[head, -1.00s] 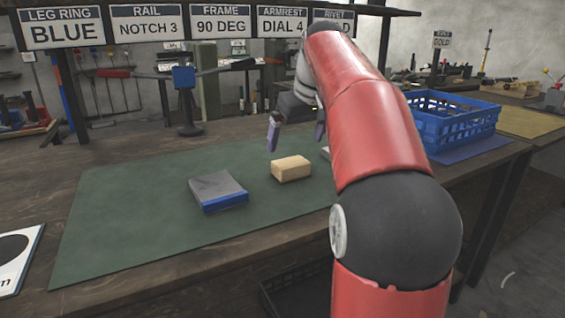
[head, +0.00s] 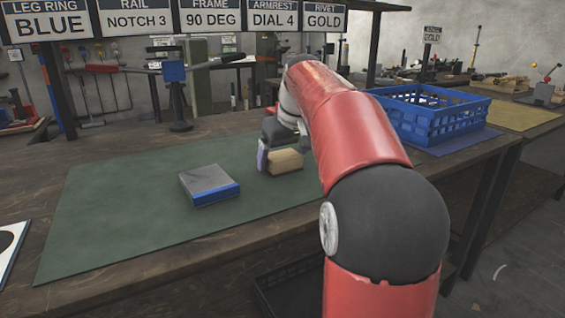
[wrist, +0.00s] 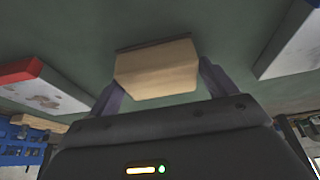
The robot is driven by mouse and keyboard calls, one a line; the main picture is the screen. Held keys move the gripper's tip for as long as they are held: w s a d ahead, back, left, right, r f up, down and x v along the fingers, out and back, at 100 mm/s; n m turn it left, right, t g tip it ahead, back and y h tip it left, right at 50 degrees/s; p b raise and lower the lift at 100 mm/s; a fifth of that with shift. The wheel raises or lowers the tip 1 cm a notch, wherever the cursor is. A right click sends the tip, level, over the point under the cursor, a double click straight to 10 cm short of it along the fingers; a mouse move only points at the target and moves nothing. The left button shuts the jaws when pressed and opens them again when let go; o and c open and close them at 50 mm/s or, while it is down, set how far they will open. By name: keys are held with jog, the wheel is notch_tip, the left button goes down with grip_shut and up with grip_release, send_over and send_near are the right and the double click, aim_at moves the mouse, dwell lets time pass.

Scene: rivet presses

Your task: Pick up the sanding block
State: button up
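The sanding block appears to be the tan block (head: 286,163) on the green mat (head: 120,205), with a dark layer along one edge. It also shows in the wrist view (wrist: 157,72), between the two purple fingers of my gripper (wrist: 160,82). In the head view my gripper (head: 280,157) is low over the block, with one finger at its left side. The fingers are spread around the block, and a narrow gap seems to show at the right finger. My arm hides the block's right side in the head view.
A grey block with a blue edge (head: 208,186) lies left of the tan block. A grey block with a red end (wrist: 45,85) lies on the other side. A blue crate (head: 430,115) stands at the right. The mat's left part is clear.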

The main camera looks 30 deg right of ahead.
jog(key=c, duration=0.7)
jog(key=shift+r, duration=0.1)
